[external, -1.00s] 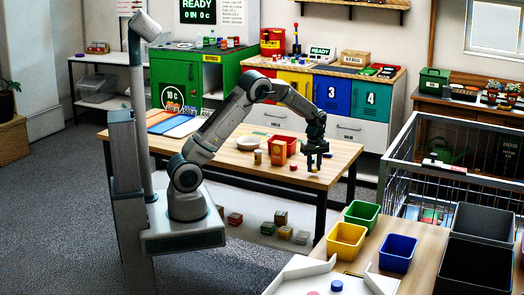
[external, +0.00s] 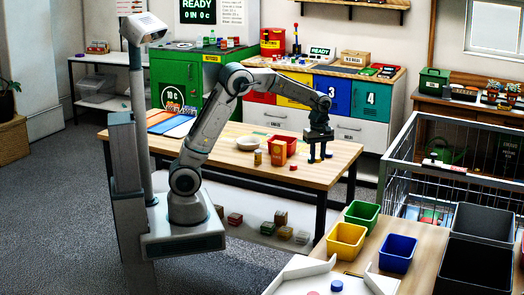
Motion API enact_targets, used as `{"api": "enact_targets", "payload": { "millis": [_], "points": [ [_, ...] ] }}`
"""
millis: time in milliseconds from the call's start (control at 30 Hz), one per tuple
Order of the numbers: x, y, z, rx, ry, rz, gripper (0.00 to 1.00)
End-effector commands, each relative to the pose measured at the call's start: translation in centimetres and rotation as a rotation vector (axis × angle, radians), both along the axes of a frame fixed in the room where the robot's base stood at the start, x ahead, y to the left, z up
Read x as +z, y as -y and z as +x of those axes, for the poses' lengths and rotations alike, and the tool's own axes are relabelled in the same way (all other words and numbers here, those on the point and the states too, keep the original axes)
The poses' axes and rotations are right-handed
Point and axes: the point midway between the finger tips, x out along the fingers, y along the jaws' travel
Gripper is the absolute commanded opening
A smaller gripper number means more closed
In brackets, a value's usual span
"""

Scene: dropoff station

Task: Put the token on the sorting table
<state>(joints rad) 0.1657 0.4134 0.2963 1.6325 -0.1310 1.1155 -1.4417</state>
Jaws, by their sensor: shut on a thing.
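My gripper (external: 319,157) is above the right end of the long wooden table (external: 215,148), pointing down. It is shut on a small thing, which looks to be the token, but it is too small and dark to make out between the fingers. A small red piece (external: 293,167) lies on the table, left of the gripper and apart from it. I cannot tell from the picture which table is the sorting table. A second wooden table (external: 412,278) stands at the lower right, well away from the gripper.
A red bin (external: 291,143), a tan can (external: 258,157) and a white bowl (external: 248,143) stand left of the gripper. The lower-right table carries green (external: 361,215), yellow (external: 346,241) and blue bins (external: 397,254), and a white tray (external: 300,270) with a blue disc (external: 337,286). A wire cage (external: 455,172) stands behind it.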

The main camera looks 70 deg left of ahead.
Motion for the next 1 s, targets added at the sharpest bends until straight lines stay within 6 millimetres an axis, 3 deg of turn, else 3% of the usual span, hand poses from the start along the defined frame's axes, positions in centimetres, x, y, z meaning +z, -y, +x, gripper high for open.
{"api": "enact_targets", "payload": {
  "millis": [133,267,467,667,867,1000],
  "points": [
    [0.0,1.2,0.1,-0.033,-0.001,0.001,0.05],
    [0.2,5.3,0.4,-0.146,-0.005,0.005,0.05],
    [0.3,15.8,-0.3,-0.436,-0.013,0.012,0.05],
    [0.5,26.4,-3.4,-0.736,-0.018,0.018,0.05],
    [0.8,36.1,-8.5,-1.031,-0.017,0.02,0.05],
    [1.1,42.2,-13.2,-1.234,-0.015,0.018,0.05]
  ]
}}
